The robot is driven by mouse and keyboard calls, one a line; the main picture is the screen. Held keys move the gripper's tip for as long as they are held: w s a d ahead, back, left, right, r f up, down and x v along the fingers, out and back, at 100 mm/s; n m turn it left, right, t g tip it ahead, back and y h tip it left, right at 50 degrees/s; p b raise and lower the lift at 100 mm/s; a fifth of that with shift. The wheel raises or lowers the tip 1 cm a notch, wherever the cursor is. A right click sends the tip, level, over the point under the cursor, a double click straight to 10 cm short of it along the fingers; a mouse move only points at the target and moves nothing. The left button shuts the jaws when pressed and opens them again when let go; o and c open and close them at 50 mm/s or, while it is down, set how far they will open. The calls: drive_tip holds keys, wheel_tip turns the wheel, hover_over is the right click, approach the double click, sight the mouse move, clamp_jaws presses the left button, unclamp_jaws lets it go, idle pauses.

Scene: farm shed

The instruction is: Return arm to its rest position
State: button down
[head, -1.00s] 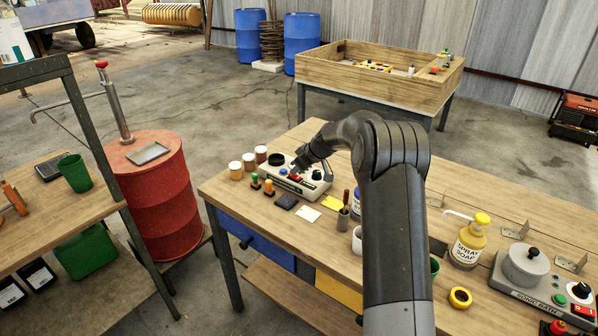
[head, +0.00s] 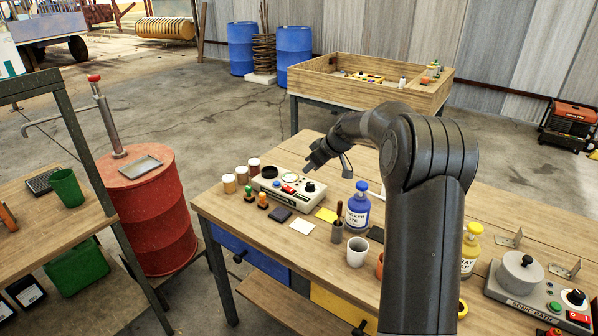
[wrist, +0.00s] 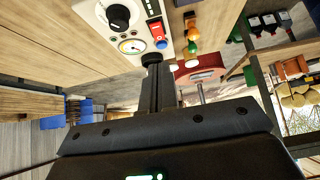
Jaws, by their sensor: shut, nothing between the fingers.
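My gripper (head: 314,162) is above the wooden workbench, over the back right part of a white control device (head: 294,195) with a red switch, a dial and black knobs. It is apart from the device and holds nothing. The arm reaches from the front right of the head view, bent at a high elbow. In the wrist view the shut fingers (wrist: 160,85) point towards the device (wrist: 132,30), whose gauge, red switch and blue button show. The arm hides part of the bench's right middle.
Close to the arm on the bench (head: 225,207) stand a blue bottle (head: 357,206), a white cup (head: 357,252), a yellow spray soap bottle (head: 470,250) and a sonic bath (head: 520,275). A red drum (head: 155,210) is at the left. A wooden box table (head: 345,90) stands behind.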

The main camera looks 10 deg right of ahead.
drive_tip(key=shift+s+d+r, duration=0.4)
drive_tip(key=shift+s+d, duration=0.05)
drive_tip(key=shift+s, duration=0.05)
